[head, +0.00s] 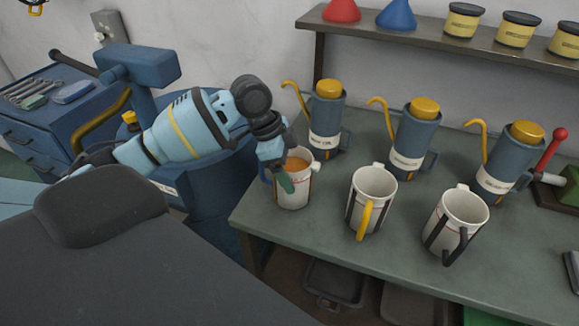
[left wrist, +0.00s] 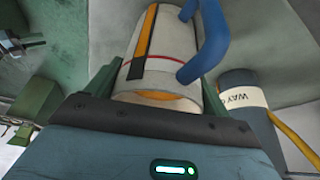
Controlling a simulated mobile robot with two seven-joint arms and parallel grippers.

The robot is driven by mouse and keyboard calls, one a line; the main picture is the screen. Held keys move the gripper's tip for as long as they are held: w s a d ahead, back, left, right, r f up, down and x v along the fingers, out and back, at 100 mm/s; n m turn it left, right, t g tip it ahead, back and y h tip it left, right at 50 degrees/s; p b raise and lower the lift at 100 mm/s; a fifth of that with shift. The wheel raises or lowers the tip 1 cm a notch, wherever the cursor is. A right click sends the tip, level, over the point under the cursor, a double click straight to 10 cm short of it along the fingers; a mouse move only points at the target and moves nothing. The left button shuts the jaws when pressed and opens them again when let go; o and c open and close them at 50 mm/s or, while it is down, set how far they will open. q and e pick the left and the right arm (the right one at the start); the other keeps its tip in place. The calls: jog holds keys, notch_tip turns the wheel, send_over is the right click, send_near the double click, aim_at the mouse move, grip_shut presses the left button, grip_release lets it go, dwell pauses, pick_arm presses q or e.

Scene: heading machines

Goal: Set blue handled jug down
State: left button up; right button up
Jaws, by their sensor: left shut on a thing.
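The blue handled jug (head: 293,188) is a white cup with a red band and orange liquid inside. It is upright at the left end of the green bench (head: 325,245). Whether its base touches the bench I cannot tell. My left gripper (head: 282,172) is shut on the jug from the left. In the left wrist view, the jug (left wrist: 165,60) sits between the green fingers of the gripper (left wrist: 160,88), and its blue handle (left wrist: 208,45) points right. In the head view the arm hides much of the handle. My right gripper is not in view.
A yellow handled jug (head: 372,196) and a black handled jug (head: 457,222) stand to the right. Behind are blue oil cans (head: 327,115), (head: 413,140), (head: 505,165) with yellow spouts. A shelf (head: 430,50) runs above. The bench front is clear.

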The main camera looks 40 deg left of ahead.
pick_arm(q)
jog(key=shift+f, duration=0.1)
jog(key=o, duration=1.1)
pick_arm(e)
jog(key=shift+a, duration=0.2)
pick_arm(q)
jog(key=v, duration=1.2)
jog(key=shift+p, duration=0.35)
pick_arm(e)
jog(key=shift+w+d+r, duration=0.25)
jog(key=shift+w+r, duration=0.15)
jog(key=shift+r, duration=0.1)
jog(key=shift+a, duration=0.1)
